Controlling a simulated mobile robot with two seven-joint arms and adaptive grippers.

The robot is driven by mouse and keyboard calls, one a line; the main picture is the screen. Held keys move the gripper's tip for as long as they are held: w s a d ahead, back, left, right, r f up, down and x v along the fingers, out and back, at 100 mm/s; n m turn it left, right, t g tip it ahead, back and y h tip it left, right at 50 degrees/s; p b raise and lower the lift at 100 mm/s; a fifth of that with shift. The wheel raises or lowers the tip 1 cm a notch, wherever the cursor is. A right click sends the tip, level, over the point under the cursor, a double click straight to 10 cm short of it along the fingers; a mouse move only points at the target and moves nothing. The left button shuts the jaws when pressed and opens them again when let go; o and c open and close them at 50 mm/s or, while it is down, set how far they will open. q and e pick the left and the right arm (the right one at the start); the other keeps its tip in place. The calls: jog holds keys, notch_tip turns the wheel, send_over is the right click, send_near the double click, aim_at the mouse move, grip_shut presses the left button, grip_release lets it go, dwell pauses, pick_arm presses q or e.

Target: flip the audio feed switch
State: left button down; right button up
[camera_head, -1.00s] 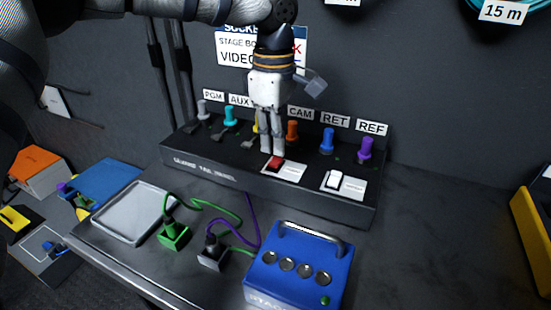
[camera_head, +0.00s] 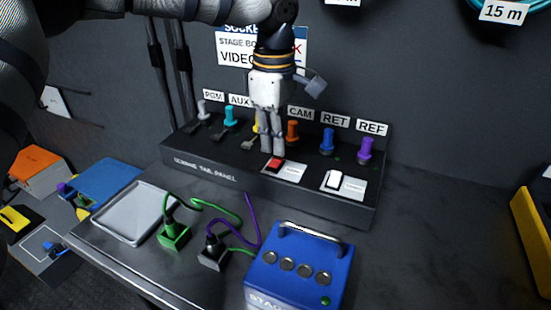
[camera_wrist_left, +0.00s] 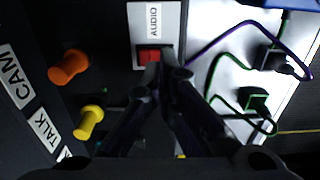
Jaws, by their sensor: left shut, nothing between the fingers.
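The audio switch is a red rocker (camera_head: 276,164) on a pale plate (camera_head: 292,172) at the front of the black tail panel (camera_head: 215,171). In the left wrist view the plate (camera_wrist_left: 152,22) reads AUDIO and the red rocker (camera_wrist_left: 149,57) sits at its end, partly covered by the fingertips. My left gripper (camera_head: 271,152) points down, shut and empty, with its tips at the red rocker. It also shows in the left wrist view (camera_wrist_left: 165,62). I cannot tell whether the tips touch the rocker. My right gripper is not in view.
A white rocker (camera_head: 334,180) on its own plate lies to the right. Coloured connectors, such as the orange one (camera_head: 292,132) and blue one (camera_head: 327,141), stand behind. A blue box (camera_head: 299,264), cables and a grey tray (camera_head: 131,235) lie in front. The counter at right is clear.

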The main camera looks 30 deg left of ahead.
aim_at(274, 163)
pick_arm(q)
jog(key=shift+f, duration=1.6)
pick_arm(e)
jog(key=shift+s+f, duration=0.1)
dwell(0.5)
pick_arm(q)
notch_tip(274, 163, up, 5)
jog(key=shift+r+p, duration=0.15)
jog(key=shift+p, duration=0.45)
jog(key=shift+r, duration=0.9)
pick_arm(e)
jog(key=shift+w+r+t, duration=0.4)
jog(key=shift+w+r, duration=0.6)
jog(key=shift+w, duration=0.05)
pick_arm(q)
jog(key=shift+f, duration=0.15)
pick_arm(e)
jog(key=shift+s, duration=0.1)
